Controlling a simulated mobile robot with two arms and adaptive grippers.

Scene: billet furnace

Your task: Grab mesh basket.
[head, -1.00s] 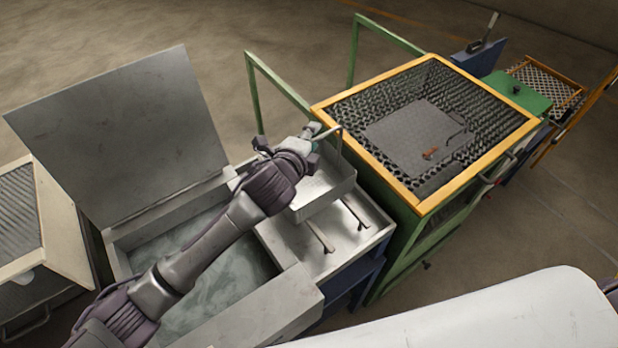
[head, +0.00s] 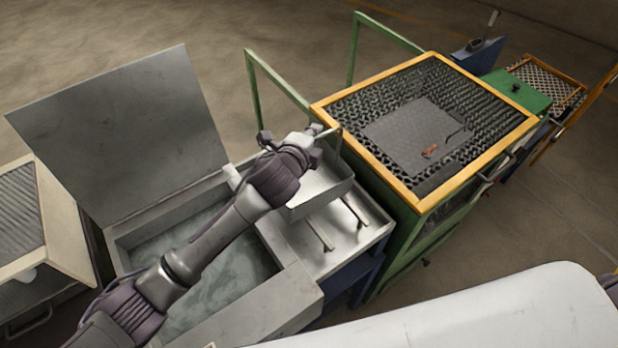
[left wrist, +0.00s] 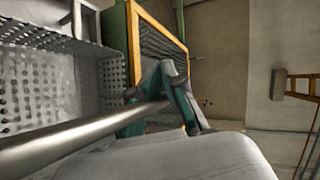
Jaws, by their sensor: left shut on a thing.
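The mesh basket (head: 325,193) is a small grey metal basket with a raised bar handle, at the right end of the open tank. In the left wrist view its perforated wall (left wrist: 38,85) fills the left side, and its thick handle bar (left wrist: 85,130) runs across to my fingers. My left gripper (head: 318,132) is at the top of the handle; its fingers (left wrist: 170,98) are shut on the bar. In the head view my wrist hides part of the basket. My right gripper is not in view.
The open tank (head: 290,310) holds cloudy liquid, with its lid (head: 125,135) raised behind. A metal shelf (head: 355,240) with two hooked rods lies in front of the basket. A green furnace (head: 405,245) with an orange-framed mesh top stands close on the right.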

